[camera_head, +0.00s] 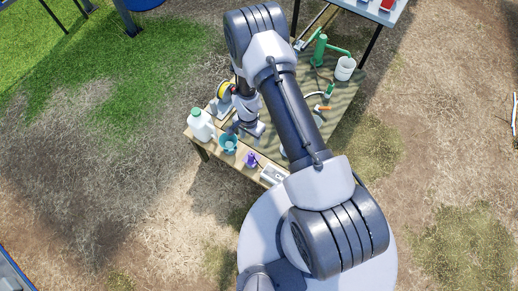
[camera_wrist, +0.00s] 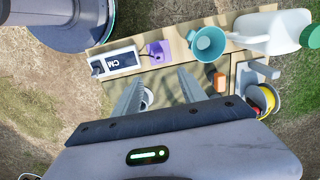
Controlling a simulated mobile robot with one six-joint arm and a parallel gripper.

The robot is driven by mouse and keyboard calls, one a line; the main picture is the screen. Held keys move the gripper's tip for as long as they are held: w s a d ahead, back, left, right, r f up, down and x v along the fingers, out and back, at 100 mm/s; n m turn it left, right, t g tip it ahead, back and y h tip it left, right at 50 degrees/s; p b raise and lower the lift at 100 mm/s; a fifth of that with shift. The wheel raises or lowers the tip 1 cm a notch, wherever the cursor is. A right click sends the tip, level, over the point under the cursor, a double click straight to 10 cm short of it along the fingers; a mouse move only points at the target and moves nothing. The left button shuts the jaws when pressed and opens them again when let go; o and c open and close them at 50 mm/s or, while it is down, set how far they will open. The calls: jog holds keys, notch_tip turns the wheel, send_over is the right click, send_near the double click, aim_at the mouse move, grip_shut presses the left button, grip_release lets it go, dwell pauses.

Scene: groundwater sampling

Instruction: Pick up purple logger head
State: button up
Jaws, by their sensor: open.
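The purple logger head (camera_head: 251,159) sits near the front edge of the wooden table, right of a teal cup. In the wrist view the purple logger head (camera_wrist: 159,50) lies beyond the fingertips, between a white box marked CM and the teal cup. My gripper (camera_wrist: 157,82) is open and empty, its two fingers spread apart and pointing towards the table edge where the logger head is. In the head view my arm hides part of the table, and the fingers cannot be made out clearly.
The teal cup (camera_wrist: 207,43) stands close beside the logger head. A white jug (camera_head: 200,124) with a green cap is at the table's left corner. The white box (camera_wrist: 115,61) is on the other side. A yellow reel (camera_head: 224,90) and a green pump (camera_head: 320,50) stand further back.

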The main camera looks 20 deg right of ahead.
jog(key=b, duration=0.4)
send_near(251, 154)
notch_tip(251, 154, down, 5)
jog(key=shift+w+a+f, duration=0.1)
jog(key=shift+a, duration=0.05)
jog(key=f+b, duration=0.1)
jog(key=f, duration=0.2)
jog(key=f+b, duration=0.2)
jog(key=shift+d+f, duration=0.2)
jog(key=shift+f, duration=0.2)
jog(key=shift+r, duration=0.15)
grip_shut()
